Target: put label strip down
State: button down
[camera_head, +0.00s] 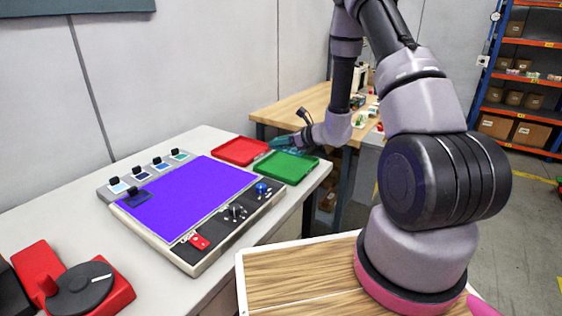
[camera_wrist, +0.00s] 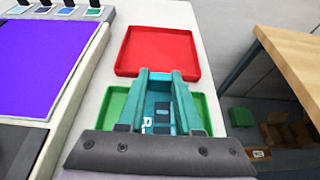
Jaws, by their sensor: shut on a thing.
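My gripper (camera_wrist: 161,78) is teal and shut on a small piece with dark, pale and blue patches, which looks like the label strip (camera_wrist: 162,117). The fingers hide much of the strip. In the head view my gripper (camera_head: 277,143) is low over the back of the green tray (camera_head: 288,168), beside the red tray (camera_head: 240,151); I cannot make out the strip there. In the wrist view the green tray (camera_wrist: 116,104) lies under the fingers, and the red tray (camera_wrist: 158,50) lies beyond the fingertips. I cannot tell whether the strip touches the green tray.
A panel with a purple screen (camera_head: 187,199), knobs and several clipped cards stands left of the trays. A red device with a black dial (camera_head: 80,289) is at the front left. A wooden table (camera_head: 300,103) stands behind. The red tray looks empty.

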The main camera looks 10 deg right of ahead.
jog(key=shift+f, duration=3.15)
jog(key=shift+f, duration=0.1)
jog(key=c, duration=0.6)
grip_release()
